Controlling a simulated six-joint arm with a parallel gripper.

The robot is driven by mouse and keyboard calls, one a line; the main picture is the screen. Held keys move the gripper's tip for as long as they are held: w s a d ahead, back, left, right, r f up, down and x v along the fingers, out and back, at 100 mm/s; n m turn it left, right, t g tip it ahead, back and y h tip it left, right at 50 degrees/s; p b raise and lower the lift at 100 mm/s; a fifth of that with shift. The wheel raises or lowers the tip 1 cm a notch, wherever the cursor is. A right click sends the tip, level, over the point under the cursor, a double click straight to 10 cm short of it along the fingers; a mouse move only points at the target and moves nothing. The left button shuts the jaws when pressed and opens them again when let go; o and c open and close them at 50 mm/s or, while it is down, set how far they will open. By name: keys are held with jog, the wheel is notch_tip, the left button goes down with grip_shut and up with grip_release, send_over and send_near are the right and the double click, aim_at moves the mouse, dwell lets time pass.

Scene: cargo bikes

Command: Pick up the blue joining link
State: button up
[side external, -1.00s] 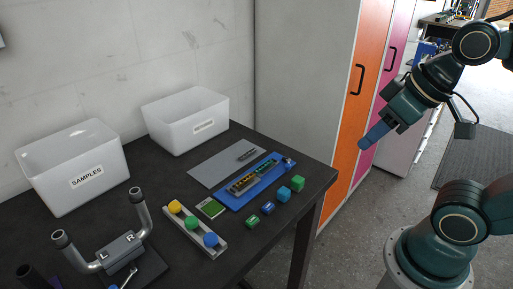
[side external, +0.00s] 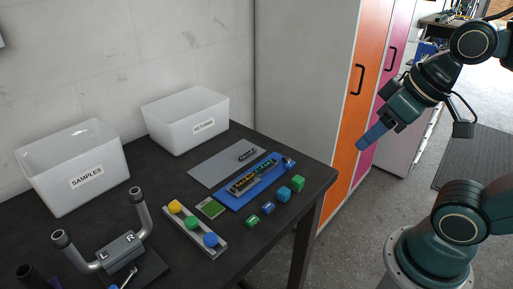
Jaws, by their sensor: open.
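A small blue piece with a pale mark (side external: 267,208), which looks like the blue joining link, lies on the dark table near its right front edge. It sits in a row between a small green piece (side external: 253,221) and a blue cube (side external: 284,195), with a green cube (side external: 298,183) at the far end. My gripper (side external: 371,138), with blue fingers, is in the air right of the table, well apart from the row. It is open, seen from the side, and nothing shows in it.
A blue tray (side external: 229,200) with a chain-like strip lies behind the row, beside a grey mat (side external: 207,174). A holder (side external: 181,230) carries yellow, green and blue knobs. A handlebar (side external: 122,250) and two white bins (side external: 60,190) (side external: 180,140) stand left. Orange cabinet (side external: 362,60) stands behind.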

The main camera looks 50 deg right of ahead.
jog(key=w+f+m+g+y, duration=0.2)
jog(key=w+f+m, duration=0.4)
jog(key=w+m, duration=0.3)
jog(key=w+f+m+g+y, duration=0.2)
jog(key=w+f+m+g, duration=0.1)
jog(key=w+f+m, duration=0.3)
jog(key=shift+w+d+f+m+g+y, duration=0.15)
jog(key=shift+w+m+g+y, duration=0.15)
jog(key=shift+w+m, duration=1.2)
send_near(268, 208)
jog(key=shift+d+f, duration=0.6)
jog(key=shift+d, duration=0.1)
jog(key=shift+x, duration=0.85)
jog(key=shift+w, duration=0.1)
